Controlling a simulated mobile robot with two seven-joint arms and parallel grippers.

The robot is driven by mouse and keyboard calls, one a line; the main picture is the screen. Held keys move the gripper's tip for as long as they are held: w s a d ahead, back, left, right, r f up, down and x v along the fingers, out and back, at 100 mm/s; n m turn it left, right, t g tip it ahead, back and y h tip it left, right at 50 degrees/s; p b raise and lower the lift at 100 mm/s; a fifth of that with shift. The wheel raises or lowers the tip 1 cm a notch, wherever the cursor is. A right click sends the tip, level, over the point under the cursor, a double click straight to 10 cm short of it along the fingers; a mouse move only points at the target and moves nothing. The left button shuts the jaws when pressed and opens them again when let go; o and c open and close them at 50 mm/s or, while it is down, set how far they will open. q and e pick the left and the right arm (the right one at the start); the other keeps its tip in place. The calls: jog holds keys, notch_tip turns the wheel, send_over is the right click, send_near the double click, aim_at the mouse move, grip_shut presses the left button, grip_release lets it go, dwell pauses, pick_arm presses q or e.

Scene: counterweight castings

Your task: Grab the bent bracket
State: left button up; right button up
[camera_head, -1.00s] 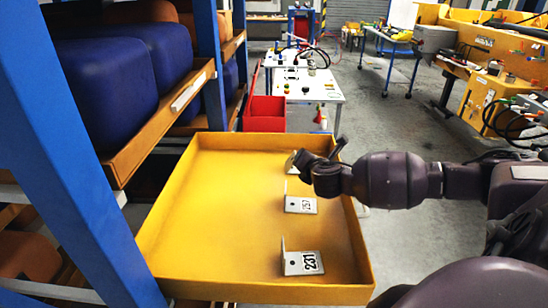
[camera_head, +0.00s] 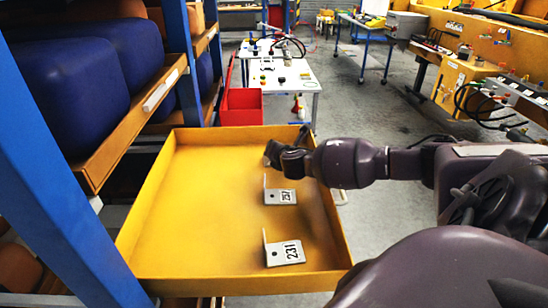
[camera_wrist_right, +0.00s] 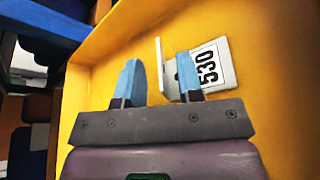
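Bent metal brackets stand in a yellow tray. In the head view, one labelled 231 (camera_head: 284,252) is nearest, and a second bracket (camera_head: 280,197) with a hard-to-read label is behind it. In the right wrist view, a bracket labelled 530 (camera_wrist_right: 212,64) has its upright flange between the two blue fingers of my right gripper (camera_wrist_right: 157,65). The fingers are open, with a visible gap to the flange on the left side. In the head view my right gripper (camera_head: 271,157) is at the tray's far right and hides most of this bracket. My left gripper is out of view.
The yellow tray (camera_head: 190,283) has raised walls, and its left half is empty. A blue rack post (camera_head: 62,170) and shelves with dark blue bins (camera_head: 115,90) stand at the left. A red bin (camera_head: 241,107) and a white table (camera_head: 290,76) are beyond the tray.

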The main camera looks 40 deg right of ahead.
jog(key=shift+x, duration=1.2)
jog(key=shift+c, duration=0.5)
grip_shut()
jog(key=shift+r, duration=0.1)
